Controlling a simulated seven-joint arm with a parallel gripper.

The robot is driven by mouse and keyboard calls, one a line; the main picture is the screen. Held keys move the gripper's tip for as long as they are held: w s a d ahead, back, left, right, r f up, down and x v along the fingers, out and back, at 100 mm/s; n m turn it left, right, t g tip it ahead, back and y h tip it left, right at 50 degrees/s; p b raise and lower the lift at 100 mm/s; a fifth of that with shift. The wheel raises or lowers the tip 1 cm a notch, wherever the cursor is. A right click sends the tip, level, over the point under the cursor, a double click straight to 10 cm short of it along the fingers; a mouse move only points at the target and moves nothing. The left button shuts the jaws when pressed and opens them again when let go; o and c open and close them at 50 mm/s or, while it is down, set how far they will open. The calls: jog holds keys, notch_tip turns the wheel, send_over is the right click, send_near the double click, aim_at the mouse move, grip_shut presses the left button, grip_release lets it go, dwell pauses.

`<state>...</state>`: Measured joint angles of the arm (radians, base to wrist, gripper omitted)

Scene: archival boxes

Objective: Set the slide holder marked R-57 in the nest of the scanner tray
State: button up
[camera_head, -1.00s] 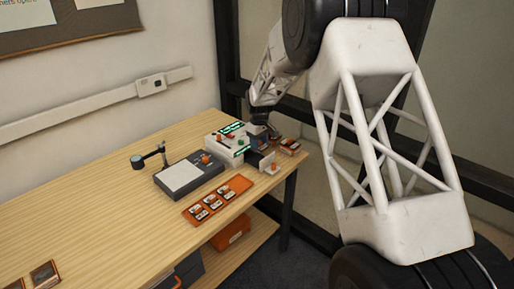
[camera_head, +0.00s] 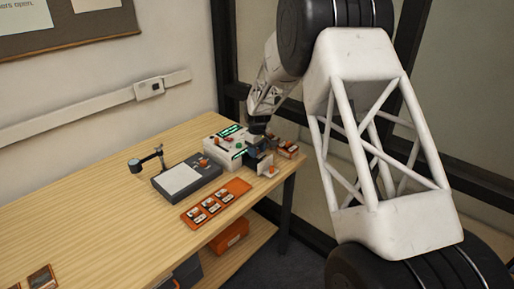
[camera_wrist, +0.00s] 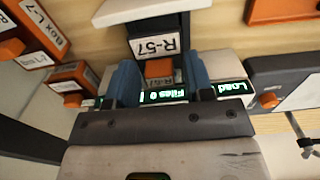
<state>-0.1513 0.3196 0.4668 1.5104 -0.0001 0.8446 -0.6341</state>
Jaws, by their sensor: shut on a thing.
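My gripper (camera_wrist: 163,82) is shut on an orange grip (camera_wrist: 159,67) between its two blue fingers. The grip belongs to a dark slide holder whose white label (camera_wrist: 165,45) reads R-57 in the wrist view. In the head view, my gripper (camera_head: 257,143) is low at the right end of the scanner (camera_head: 222,153), over its pulled-out tray. The tray's white front plate (camera_head: 268,169) has an orange knob; the plate also shows at the top of the wrist view (camera_wrist: 150,10). The fingers hide the nest, and I cannot tell whether the holder touches it.
The scanner's green displays read Load and Files 0 (camera_wrist: 165,96). Orange boxes (camera_head: 289,150) stand close to the right, one marked Box L-7 (camera_wrist: 42,33). A dark device with a white pad (camera_head: 182,178) and an orange rack (camera_head: 235,187) with several holders lie to the left.

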jog(key=shift+f, duration=0.35)
dwell(0.7)
jog(key=shift+f, duration=0.65)
jog(key=shift+f, duration=0.3)
jog(key=shift+f, duration=0.5)
jog(key=shift+f, duration=0.4)
dwell(0.7)
dwell(0.5)
jog(key=o, duration=1)
jog(key=shift+r, duration=0.15)
